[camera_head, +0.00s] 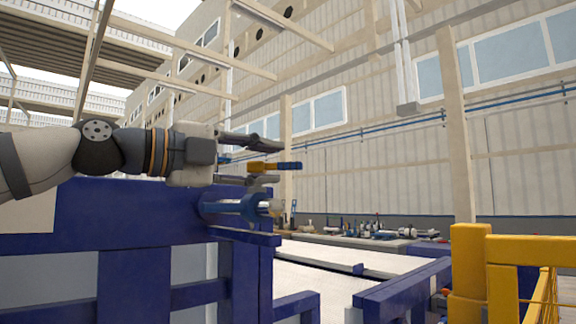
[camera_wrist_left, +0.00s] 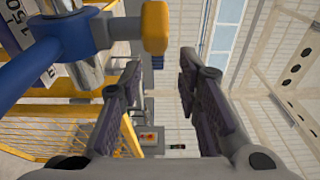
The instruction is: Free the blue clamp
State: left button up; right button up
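The blue clamp (camera_wrist_left: 62,42) shows large at the upper left of the left wrist view, with a yellow end (camera_wrist_left: 155,28) on its bar. It lies by a shiny metal pipe (camera_wrist_left: 86,68). In the head view, a yellow and blue part (camera_head: 272,166) shows between the finger lines of my left gripper (camera_head: 262,161). A blue rounded part (camera_head: 235,207) with a metal end shows just below. In the left wrist view my left gripper (camera_wrist_left: 160,92) has its fingers wide apart with nothing between them. The yellow end is just above the gap. My right gripper is not in view.
A dark blue frame (camera_head: 150,215) stands under my left arm. Yellow railing (camera_head: 470,262) stands at the right. A bench (camera_head: 375,240) with several small items is farther back. The space right of the gripper is open.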

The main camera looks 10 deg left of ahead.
aim_at(282, 166)
pick_arm(q)
jog(key=x, duration=0.5)
jog(key=shift+w+f, duration=0.1)
jog(key=shift+w, duration=0.05)
jog(key=shift+a, duration=0.1)
jog(key=shift+c, duration=0.6)
grip_shut()
